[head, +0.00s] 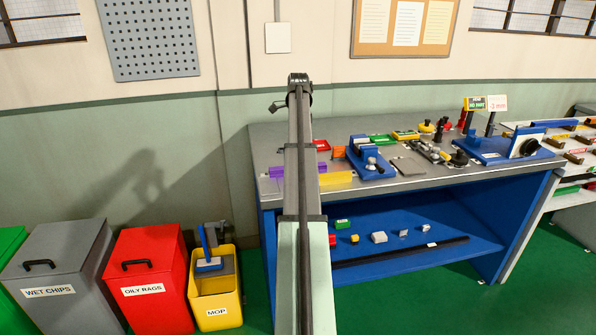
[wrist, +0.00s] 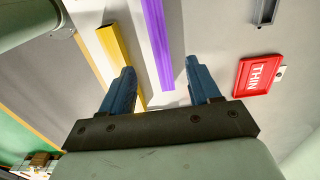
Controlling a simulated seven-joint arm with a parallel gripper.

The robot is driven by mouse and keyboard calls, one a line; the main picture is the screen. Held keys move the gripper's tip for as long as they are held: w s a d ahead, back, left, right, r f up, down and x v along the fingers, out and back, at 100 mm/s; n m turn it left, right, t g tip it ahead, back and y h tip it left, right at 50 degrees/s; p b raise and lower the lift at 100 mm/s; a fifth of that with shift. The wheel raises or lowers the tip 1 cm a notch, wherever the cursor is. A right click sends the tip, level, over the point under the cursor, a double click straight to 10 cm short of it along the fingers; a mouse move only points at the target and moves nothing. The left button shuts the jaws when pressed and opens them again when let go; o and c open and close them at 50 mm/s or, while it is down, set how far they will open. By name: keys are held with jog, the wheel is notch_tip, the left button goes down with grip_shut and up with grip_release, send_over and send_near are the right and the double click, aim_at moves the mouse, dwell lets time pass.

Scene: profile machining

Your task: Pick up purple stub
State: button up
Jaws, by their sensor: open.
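The purple stub (wrist: 156,45) is a long, narrow purple bar on the grey bench top. In the wrist view it runs down from the top edge, and its near end shows between my fingers. In the head view the purple stub (head: 284,172) lies near the bench's left end, partly hidden by my arm. My gripper (wrist: 159,68) is open and empty, its two blue fingers on either side of the stub in the picture. I cannot tell the height gap. My gripper is hidden in the head view.
A yellow bar (wrist: 110,45) lies left of the stub, partly behind my left finger. A red tray marked THIN (wrist: 257,76) lies to the right. In the head view a blue vise (head: 372,160) and several tools stand further right on the bench (head: 420,180).

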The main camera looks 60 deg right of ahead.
notch_tip(320, 180, down, 10)
jog(key=shift+a+f, duration=0.1)
jog(key=shift+f, duration=0.15)
dwell(0.4)
grip_shut()
dwell(0.4)
